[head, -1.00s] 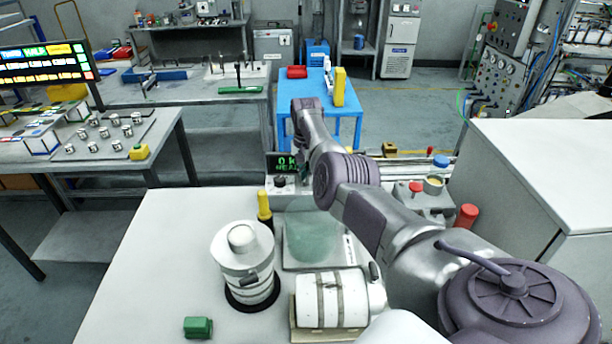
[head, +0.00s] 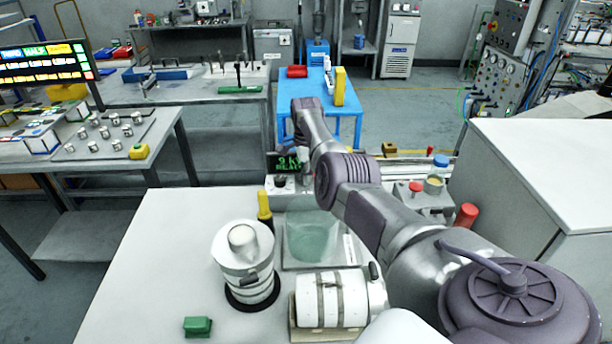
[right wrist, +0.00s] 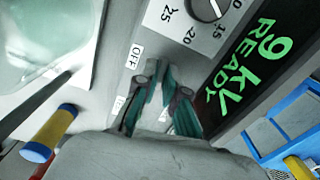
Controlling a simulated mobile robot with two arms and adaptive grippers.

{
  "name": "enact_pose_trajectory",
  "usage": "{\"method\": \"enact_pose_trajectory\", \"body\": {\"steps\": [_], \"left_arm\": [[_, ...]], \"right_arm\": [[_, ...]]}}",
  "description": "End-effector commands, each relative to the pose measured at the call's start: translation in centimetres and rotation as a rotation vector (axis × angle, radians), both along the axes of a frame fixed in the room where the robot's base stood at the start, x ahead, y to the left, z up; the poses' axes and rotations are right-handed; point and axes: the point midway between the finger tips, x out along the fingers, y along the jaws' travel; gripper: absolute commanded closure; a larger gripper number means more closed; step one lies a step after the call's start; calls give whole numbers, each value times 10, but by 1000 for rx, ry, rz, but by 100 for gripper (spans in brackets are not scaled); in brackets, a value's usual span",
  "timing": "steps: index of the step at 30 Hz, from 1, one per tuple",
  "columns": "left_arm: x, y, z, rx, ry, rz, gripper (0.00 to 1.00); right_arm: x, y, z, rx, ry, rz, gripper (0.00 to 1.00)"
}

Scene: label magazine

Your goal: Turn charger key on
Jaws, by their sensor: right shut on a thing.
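The charger (head: 280,191) stands at the back of the white table in the head view, with a black display (head: 286,162) behind its panel. In the right wrist view the display (right wrist: 245,65) reads "9 kV READY" in green. A dial (right wrist: 206,8) with numbers sits on the panel beside an "OFF" label (right wrist: 135,57). My right gripper (right wrist: 158,88) is shut at the panel just by this label. The charger key is hidden between the fingers, and its angle cannot be seen. In the head view my arm mostly hides the gripper. My left gripper is not in view.
A yellow handle (head: 264,205), a white cylindrical vessel (head: 243,255), a lying white roll (head: 332,300) and a green block (head: 198,326) are on the table. A red-button box (head: 415,190) stands to the right.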

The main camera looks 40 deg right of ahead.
Motion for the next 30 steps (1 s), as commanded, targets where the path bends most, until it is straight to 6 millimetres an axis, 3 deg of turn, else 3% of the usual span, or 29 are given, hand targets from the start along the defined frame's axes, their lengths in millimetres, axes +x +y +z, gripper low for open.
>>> {"method": "enact_pose_trajectory", "body": {"steps": [10,26,27,30], "left_arm": [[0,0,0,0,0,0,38],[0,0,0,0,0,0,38],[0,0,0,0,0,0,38],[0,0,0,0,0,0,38]], "right_arm": [[0,-1,1,-2,-2,-133,100],[0,-1,1,-3,-3,-155,100],[0,-1,1,-3,-3,-155,86],[0,-1,1,-2,-2,-154,69]]}}
